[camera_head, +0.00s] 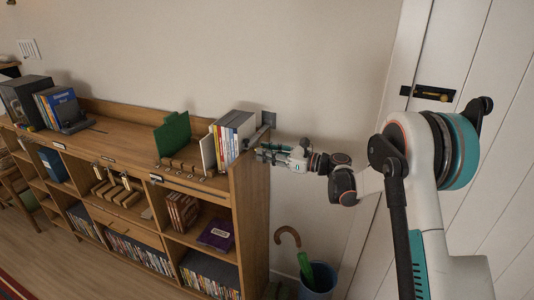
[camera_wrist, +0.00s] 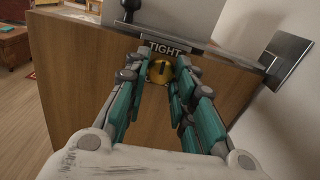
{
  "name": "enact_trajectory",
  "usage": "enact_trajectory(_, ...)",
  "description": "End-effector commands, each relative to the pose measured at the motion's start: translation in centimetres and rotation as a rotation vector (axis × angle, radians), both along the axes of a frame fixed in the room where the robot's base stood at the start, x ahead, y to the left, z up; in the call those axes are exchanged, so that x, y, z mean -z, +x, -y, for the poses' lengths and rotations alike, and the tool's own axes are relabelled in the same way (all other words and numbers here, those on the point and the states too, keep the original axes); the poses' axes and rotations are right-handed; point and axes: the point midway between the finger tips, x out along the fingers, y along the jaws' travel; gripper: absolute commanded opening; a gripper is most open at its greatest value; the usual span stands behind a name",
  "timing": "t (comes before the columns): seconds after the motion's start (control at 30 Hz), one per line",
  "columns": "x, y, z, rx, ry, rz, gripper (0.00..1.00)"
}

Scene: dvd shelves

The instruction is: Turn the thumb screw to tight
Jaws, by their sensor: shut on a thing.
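A brass thumb screw (camera_wrist: 161,70) with a dark slot sits on the wooden end panel of the shelf, just under a dark label reading "TIGHT" (camera_wrist: 165,49). The slot looks close to upright. My gripper (camera_wrist: 160,76) faces the panel, with its teal-padded fingertips closed on the left and right sides of the screw. In the head view my gripper (camera_head: 262,154) is at the right end of the shelf, near its top. The screw is too small or hidden to make out there.
The wooden shelf unit (camera_head: 250,205) holds several books and DVDs (camera_head: 237,127) on top near this end. A grey metal bracket (camera_wrist: 287,60) juts out at right in the wrist view. A blue bin (camera_head: 319,282) with an umbrella stands on the floor below my arm.

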Motion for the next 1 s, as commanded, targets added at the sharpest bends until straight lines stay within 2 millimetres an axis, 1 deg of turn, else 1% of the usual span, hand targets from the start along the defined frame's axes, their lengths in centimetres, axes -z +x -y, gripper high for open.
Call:
enact_trajectory(0.57,0.21,-0.07,0.07,-0.001,0.006,-0.029,0.00)
enact_trajectory(0.6,0.22,-0.07,0.07,-0.001,0.006,-0.029,0.30)
enact_trajectory(0.67,0.20,-0.07,0.06,-0.001,0.007,-0.028,0.44)
enact_trajectory(1.0,0.08,-0.06,0.08,0.000,0.008,-0.028,0.44)
